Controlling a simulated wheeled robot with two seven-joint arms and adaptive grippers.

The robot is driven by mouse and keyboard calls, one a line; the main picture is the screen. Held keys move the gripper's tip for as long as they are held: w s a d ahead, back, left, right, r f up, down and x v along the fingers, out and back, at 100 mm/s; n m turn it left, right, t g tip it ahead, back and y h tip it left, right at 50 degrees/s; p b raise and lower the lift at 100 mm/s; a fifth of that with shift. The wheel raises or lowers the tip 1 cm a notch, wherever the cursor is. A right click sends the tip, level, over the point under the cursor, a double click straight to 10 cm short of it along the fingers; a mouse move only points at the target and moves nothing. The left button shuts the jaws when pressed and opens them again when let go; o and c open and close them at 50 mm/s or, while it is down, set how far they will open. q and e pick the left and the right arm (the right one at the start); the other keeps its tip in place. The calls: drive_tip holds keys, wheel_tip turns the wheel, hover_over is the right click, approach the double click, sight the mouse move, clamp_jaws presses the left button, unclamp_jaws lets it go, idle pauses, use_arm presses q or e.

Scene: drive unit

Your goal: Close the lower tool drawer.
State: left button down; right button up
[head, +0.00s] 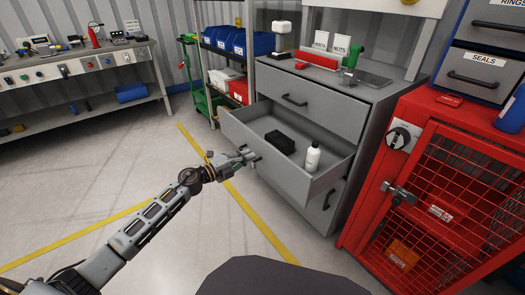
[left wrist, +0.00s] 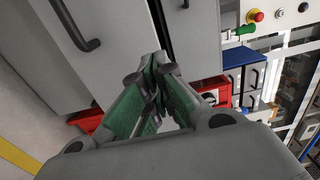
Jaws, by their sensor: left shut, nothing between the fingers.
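The grey cabinet (head: 345,88) has an upper drawer (head: 310,105) that is shut. Below it, the lower tool drawer (head: 320,185) is pulled well out. A black box (head: 280,141) lies inside it, and a white bottle (head: 312,157) stands at its right. My left gripper (head: 250,155) is at the left part of the open drawer's front. I cannot tell whether it touches. In the left wrist view, its fingers (left wrist: 155,65) are shut with nothing between them, beside grey panels. A dark handle (left wrist: 82,30) shows at upper left there. My right gripper is not in view.
A red mesh cabinet (head: 440,200) stands close to the drawer's right. A shelf with blue bins (head: 235,40) and a green trolley (head: 200,95) are behind at left. A workbench (head: 80,70) is at far left. The floor with yellow lines (head: 180,128) is clear.

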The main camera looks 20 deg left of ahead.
sight(268, 146)
use_arm(q)
drive_tip(key=shift+b+x, duration=1)
drive_tip(key=shift+x, duration=2.6)
drive_tip(key=shift+w+d, duration=0.1)
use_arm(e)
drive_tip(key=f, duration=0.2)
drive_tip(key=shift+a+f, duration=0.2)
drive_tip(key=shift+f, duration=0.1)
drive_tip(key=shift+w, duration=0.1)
use_arm(q)
drive_tip(key=shift+w+d, duration=0.1)
